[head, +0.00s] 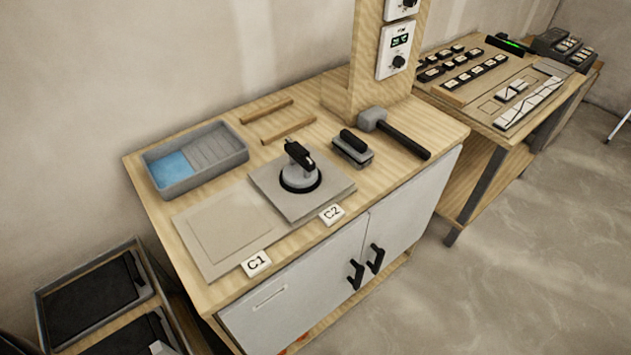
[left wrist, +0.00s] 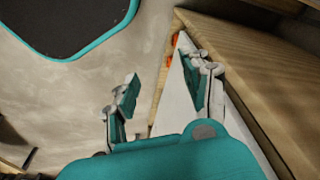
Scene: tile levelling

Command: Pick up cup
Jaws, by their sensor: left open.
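The cup (head: 300,174) looks like a round grey suction cup with a black handle on top. It sits on a square grey tile (head: 324,199) at the C2 label (head: 331,214) on the wooden workbench (head: 190,255). My left gripper (left wrist: 162,92) shows only in the left wrist view. Its fingers are apart with nothing between them. It is low, beside the white cabinet front, with floor below it and away from the cup. The cup does not show in the left wrist view. My right gripper is in neither view.
A grey tray (head: 195,160) with blue water, two wooden strips, a black-handled block (head: 352,147) and a mallet (head: 394,133) surround the tile. The C1 spot (head: 225,230) is bare. Cabinet handles (head: 365,264) stick out in front. A wooden post (head: 366,60) rises behind.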

